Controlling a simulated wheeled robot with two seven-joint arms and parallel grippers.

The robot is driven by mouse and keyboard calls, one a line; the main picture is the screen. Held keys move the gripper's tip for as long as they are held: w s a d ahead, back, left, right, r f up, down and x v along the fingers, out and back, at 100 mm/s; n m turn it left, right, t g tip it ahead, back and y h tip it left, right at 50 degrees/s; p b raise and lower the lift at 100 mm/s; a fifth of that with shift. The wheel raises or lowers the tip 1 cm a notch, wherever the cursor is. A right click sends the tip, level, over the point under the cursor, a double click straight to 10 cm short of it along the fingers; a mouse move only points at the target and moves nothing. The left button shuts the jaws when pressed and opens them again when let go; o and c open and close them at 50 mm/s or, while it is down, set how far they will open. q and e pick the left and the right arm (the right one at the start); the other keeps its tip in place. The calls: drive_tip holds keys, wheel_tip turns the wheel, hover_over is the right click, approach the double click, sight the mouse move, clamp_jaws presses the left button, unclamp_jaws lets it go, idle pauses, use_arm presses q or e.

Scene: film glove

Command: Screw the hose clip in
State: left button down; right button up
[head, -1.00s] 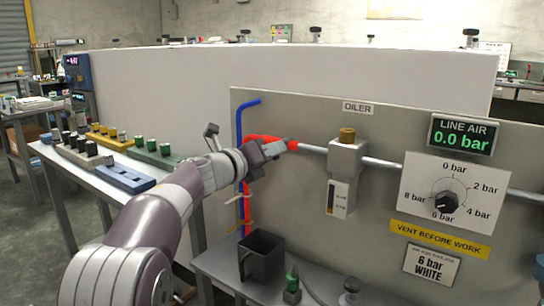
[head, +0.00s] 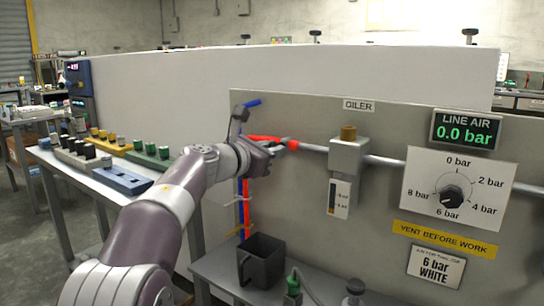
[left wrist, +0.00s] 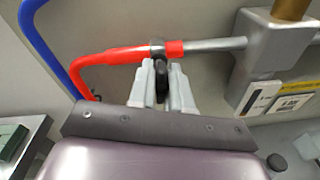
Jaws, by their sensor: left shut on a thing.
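The red hose (left wrist: 125,55) runs along the panel and is pushed over a grey metal pipe (left wrist: 215,44); it also shows in the head view (head: 262,138). The hose clip (left wrist: 157,48) is a dark band around the red hose near its end. My left gripper (left wrist: 162,75) comes from below and is shut on a dark part of the clip, which looks like its screw head. In the head view the left gripper (head: 277,147) hides the clip. My right gripper is not in view.
The oiler (head: 348,160) sits on the pipe to the right. A blue hose (head: 250,104) runs behind my wrist. A black bin (head: 262,261) stands on the bench below. The gauge (head: 465,136) reads 0.0 bar.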

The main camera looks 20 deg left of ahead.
use_arm(q)
drive_tip(key=m, duration=0.1)
drive_tip(key=m+b, duration=0.1)
drive_tip(key=m, duration=0.1)
drive_tip(key=m+b, duration=0.1)
drive_tip(key=m, duration=0.1)
drive_tip(key=shift+f+y, duration=0.3)
drive_tip(key=shift+f, duration=0.05)
drive_tip(key=m+b, duration=0.2)
drive_tip(key=m, duration=0.2)
drive_tip(key=shift+y, duration=0.3)
drive_tip(key=shift+m, duration=0.3)
drive_tip(key=c, duration=1.1)
unclamp_jaws()
drive_tip(key=shift+r, duration=0.15)
drive_tip(key=shift+o, duration=0.2)
drive_tip(key=shift+r, duration=0.1)
drive_tip(key=shift+s, duration=0.1)
